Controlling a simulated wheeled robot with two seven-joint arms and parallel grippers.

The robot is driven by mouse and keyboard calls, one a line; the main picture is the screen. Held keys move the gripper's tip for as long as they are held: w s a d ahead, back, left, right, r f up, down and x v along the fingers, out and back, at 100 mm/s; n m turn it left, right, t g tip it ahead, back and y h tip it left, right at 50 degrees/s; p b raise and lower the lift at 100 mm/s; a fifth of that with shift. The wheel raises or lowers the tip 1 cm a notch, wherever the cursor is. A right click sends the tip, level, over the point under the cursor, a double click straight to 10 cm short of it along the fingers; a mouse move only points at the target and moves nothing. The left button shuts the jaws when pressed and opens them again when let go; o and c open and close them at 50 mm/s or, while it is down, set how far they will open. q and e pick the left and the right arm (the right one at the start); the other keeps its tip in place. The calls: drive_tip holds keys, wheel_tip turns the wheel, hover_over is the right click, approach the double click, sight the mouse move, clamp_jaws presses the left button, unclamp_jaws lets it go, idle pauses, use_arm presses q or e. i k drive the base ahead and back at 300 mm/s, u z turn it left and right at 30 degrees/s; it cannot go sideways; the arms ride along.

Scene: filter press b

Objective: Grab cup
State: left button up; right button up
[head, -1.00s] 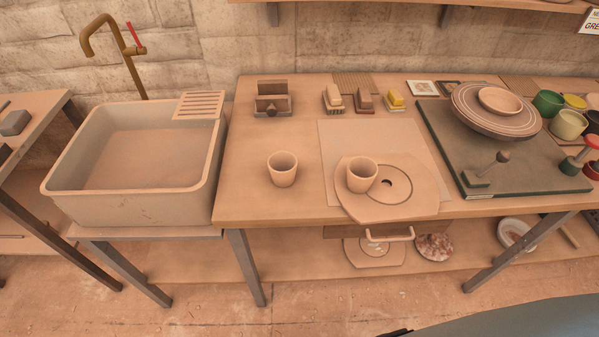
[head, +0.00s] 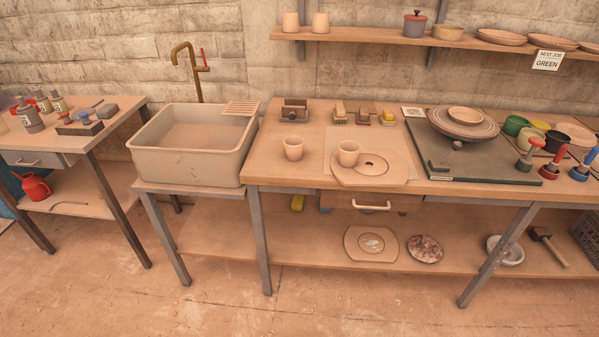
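Two more pale cups stand on the wall shelf, a left shelf cup (head: 290,22) and a right shelf cup (head: 320,22). Neither of my grippers shows in the head view.
A stone sink (head: 188,165) with a brass tap stands left of the workbench (head: 262,172). A dark board (head: 470,165) bearing stacked plates lies on the right. Coloured pots and stamps crowd the far right. The floor (head: 340,300) in front is clear.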

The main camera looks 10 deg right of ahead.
sight(294, 149)
drive_tip(key=u, duration=0.85)
drive_tip(key=i, duration=1.3)
drive_tip(key=z, duration=0.2)
